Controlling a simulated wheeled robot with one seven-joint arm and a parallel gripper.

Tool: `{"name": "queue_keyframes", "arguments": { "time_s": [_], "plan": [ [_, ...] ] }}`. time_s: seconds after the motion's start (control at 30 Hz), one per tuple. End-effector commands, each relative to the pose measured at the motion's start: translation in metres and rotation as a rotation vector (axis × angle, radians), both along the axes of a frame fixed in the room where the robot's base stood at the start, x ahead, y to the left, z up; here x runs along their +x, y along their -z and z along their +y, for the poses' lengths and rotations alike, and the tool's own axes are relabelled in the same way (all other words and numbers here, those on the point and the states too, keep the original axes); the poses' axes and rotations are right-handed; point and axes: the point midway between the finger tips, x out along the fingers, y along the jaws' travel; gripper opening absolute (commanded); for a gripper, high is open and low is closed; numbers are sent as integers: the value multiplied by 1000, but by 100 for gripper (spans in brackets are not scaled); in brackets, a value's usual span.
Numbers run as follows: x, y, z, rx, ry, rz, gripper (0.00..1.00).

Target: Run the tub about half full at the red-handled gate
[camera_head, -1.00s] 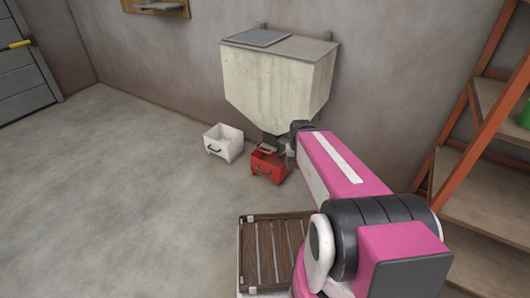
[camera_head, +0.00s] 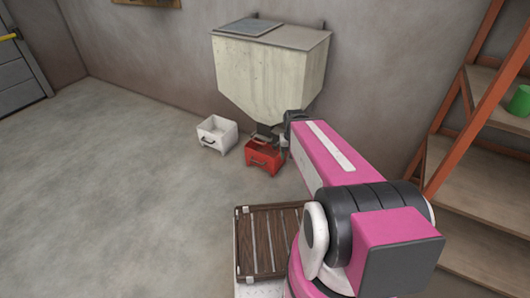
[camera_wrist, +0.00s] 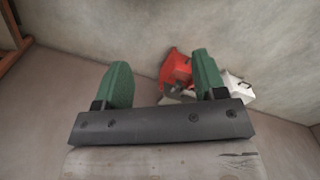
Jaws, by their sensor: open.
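The hopper (camera_head: 268,75) hangs on the wall, its funnel narrowing down to a small outlet. A red tub (camera_head: 263,158) with a dark handle stands on the floor just under the outlet. A white tub (camera_head: 216,134) stands to its left. In the wrist view my gripper (camera_wrist: 160,75) is open, its two green fingers apart with nothing between them. The red tub (camera_wrist: 172,65) and the white tub (camera_wrist: 238,92) show behind its right finger. My arm hides part of the outlet in the head view, and I cannot make out a red gate handle or the tub's fill.
An orange-framed shelf (camera_head: 470,125) with wooden boards stands at the right, with a green object (camera_head: 520,100) on it. A grey door (camera_head: 20,68) is at the far left. The floor (camera_head: 110,180) left of the tubs is clear.

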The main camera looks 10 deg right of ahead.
Motion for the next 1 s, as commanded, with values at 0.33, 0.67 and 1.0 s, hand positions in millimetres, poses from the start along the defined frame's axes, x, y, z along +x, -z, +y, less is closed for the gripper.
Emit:
{"name": "queue_keyframes", "arguments": {
  "time_s": [0.33,0.67,1.0],
  "plan": [
    [47,36,-9,-181,-36,-6,40],
    [168,119,-7,-660,-204,-126,40],
    [296,210,66,-1073,-516,-400,40]
  ]
}}
